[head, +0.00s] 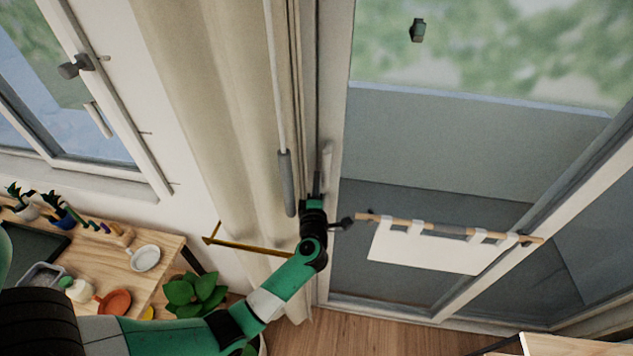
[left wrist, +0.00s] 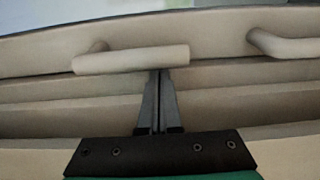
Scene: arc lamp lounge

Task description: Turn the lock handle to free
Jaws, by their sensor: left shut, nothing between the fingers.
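A beige lever handle (left wrist: 130,60) sits on the door frame in the left wrist view, lying nearly level. A second beige handle (left wrist: 285,43) shows at the right edge there, partly cut off. In the head view a pale handle (head: 326,156) stands upright on the frame of the glass door; which of the two it is, I cannot tell. My left gripper (head: 317,183) is just below it. In the left wrist view the left gripper (left wrist: 158,75) is shut and empty, its tips at the lever's lower edge near its right end. Whether they touch, I cannot tell. My right gripper is out of view.
A cream curtain (head: 195,100) and a grey-handled wand (head: 286,180) hang left of the gripper. A plant (head: 195,290) and a cluttered wooden counter (head: 165,250) are below left.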

